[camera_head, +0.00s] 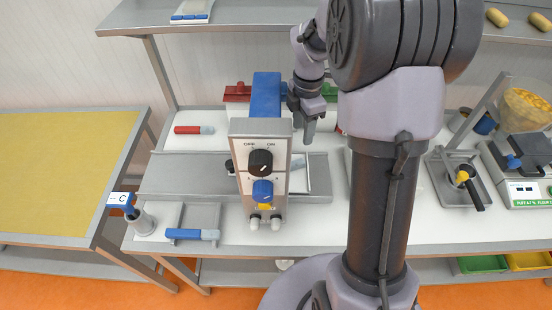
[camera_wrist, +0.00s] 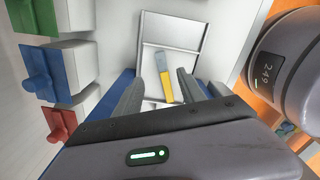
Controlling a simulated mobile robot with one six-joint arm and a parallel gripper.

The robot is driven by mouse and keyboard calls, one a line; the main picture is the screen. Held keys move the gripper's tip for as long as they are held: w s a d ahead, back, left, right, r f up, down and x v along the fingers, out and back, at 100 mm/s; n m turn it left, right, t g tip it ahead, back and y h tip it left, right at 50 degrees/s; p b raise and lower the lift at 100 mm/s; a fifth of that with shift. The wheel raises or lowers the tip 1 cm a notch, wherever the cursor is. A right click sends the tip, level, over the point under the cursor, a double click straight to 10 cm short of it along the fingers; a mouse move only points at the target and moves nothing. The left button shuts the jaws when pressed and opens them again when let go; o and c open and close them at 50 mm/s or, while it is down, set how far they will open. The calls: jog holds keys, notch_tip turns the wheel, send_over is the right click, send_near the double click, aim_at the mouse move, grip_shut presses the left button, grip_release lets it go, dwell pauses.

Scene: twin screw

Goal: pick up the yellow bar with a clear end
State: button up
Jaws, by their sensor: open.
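The yellow bar with a pale grey-blue clear end (camera_wrist: 164,80) lies on a light tray (camera_wrist: 188,36) in the wrist view. Its yellow part points toward my gripper. In the head view the machine (camera_head: 243,180) hides most of that spot. My gripper (camera_wrist: 160,90) is open. Its two dark fingers stand on either side of the bar in the wrist picture, with nothing held between them. I cannot tell the exact height gap. In the head view my gripper (camera_head: 309,130) points down behind and right of the machine.
The machine has a black OFF/ON dial (camera_head: 261,163) and a blue knob (camera_head: 262,191). A red bar (camera_head: 187,130) and a blue bar (camera_head: 184,234) lie left of it. A scale (camera_head: 525,190) and a stand (camera_head: 462,185) are at right. Red, blue and green holders line the back.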

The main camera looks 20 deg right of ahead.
jog(key=b, duration=0.2)
send_over(298, 162)
jog(key=f, duration=0.7)
jog(key=shift+w+d+f, duration=0.2)
jog(key=shift+d+f, duration=0.05)
jog(key=shift+f, duration=0.1)
jog(key=shift+s+f, duration=0.25)
jog(key=shift+f, duration=0.25)
notch_tip(298, 162, down, 5)
jog(key=shift+a+r+b, duration=0.1)
jog(key=shift+a+b, duration=0.05)
jog(key=shift+b, duration=1)
jog(key=shift+r, duration=0.1)
jog(key=shift+c, duration=0.9)
grip_shut()
